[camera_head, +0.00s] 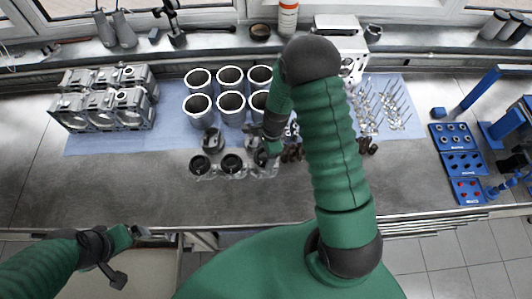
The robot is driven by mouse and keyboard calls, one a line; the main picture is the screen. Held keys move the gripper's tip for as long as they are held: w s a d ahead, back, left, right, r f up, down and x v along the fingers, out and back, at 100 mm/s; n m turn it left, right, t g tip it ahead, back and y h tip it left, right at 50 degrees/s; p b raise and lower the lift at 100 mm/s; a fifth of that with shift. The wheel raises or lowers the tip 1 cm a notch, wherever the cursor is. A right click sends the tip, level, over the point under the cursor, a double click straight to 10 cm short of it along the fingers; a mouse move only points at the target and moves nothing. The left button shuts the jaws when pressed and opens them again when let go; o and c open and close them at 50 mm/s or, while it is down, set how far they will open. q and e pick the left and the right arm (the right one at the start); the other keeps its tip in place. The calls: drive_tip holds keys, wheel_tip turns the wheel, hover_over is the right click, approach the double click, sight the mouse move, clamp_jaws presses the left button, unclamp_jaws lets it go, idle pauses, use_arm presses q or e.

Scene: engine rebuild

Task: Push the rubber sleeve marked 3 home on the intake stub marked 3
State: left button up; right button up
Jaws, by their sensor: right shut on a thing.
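A row of dark round rubber sleeves with pale bases below them, apparently the intake stubs, stands at the front middle of the bench; the left one (200,165) and the middle one (232,163) show clearly. My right gripper (266,156) points down at the right end of this row and is shut on the dark sleeve there, which it mostly hides. I cannot read any number, nor tell how far that sleeve sits on its stub. My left gripper (150,236) is low at the left, by the bench's front edge, away from the sleeves; its jaw opening is unclear.
Several grey cylinder liners (198,106) stand behind the row on a blue mat (98,144). Engine castings (104,98) are at the left, valves (392,104) at the right, blue trays (458,162) far right. The front left of the bench is clear. My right arm hides the middle right.

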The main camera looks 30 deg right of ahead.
use_arm(q)
drive_tip(key=shift+a+f, duration=0.2)
drive_tip(key=shift+a, duration=0.05)
use_arm(e)
drive_tip(key=shift+a+f, duration=0.3)
drive_tip(key=shift+a, duration=0.15)
use_arm(q)
drive_tip(key=shift+d, duration=0.25)
use_arm(e)
drive_tip(key=shift+f, duration=0.2)
use_arm(q)
drive_tip(key=shift+a+f, duration=0.1)
drive_tip(key=shift+a, duration=0.1)
use_arm(e)
drive_tip(key=shift+a, duration=0.1)
use_arm(q)
drive_tip(key=shift+f+b, duration=0.1)
drive_tip(key=shift+b, duration=0.25)
use_arm(e)
drive_tip(key=shift+f, duration=0.1)
drive_tip(key=shift+f, duration=0.4)
use_arm(q)
drive_tip(key=shift+d+f, duration=0.1)
drive_tip(key=shift+f, duration=0.1)
use_arm(e)
drive_tip(key=shift+d, duration=0.2)
